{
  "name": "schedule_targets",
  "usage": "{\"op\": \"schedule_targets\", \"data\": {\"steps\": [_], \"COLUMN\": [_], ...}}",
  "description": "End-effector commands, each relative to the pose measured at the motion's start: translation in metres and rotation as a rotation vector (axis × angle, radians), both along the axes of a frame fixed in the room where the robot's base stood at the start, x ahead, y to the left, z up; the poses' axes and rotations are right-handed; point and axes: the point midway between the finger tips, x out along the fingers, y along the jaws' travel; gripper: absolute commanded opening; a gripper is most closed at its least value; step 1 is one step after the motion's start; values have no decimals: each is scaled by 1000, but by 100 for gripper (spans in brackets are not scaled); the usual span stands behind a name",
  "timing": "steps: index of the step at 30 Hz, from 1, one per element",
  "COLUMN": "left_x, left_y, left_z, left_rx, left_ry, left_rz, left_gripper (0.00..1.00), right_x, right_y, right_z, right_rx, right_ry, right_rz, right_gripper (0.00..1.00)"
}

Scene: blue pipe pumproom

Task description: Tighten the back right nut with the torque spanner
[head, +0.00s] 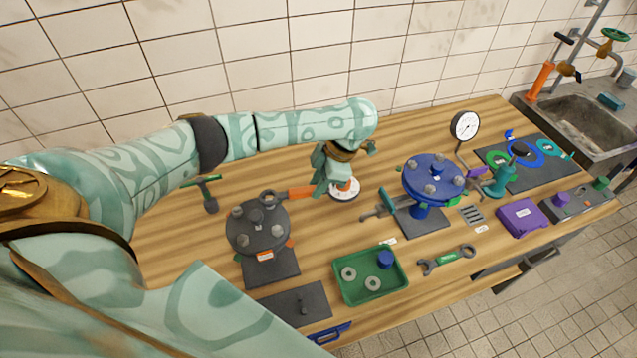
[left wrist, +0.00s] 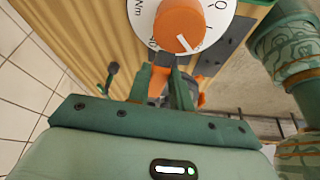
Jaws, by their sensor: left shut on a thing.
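My left gripper (head: 318,188) is shut on the orange handle of the torque spanner (head: 300,192). The spanner's dark ring end (head: 268,197) is at the back right of the dark grey round flange (head: 258,248), over the back right nut's place. The ring hides that nut, so I cannot tell how fully it is seated. Other nuts show on the flange, such as the back left one (head: 238,212). In the left wrist view, the fingers (left wrist: 172,75) grip the orange handle near a white dial (left wrist: 205,25) with an orange knob. My right gripper is out of view.
A blue flange (head: 433,178) on a stand is to the right. A green tray (head: 370,292) with washers and a blue part lies in front. A green-handled tool (head: 208,190) lies behind left. A loose spanner (head: 447,259) and gauge (head: 465,126) are farther right.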

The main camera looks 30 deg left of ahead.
Motion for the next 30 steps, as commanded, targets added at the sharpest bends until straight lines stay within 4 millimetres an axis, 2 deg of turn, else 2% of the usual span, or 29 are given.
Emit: {"op": "schedule_targets", "data": {"steps": [24, 30], "left_x": [-1, -6], "left_y": [0, -4], "left_z": [-22, -18], "left_rx": [-1, 0], "left_ry": [-1, 0], "left_rz": [0, -54], "left_gripper": [0, 0], "right_x": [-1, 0], "right_y": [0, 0], "right_z": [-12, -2], "right_rx": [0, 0], "right_ry": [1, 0], "right_rz": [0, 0], "right_gripper": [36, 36]}}
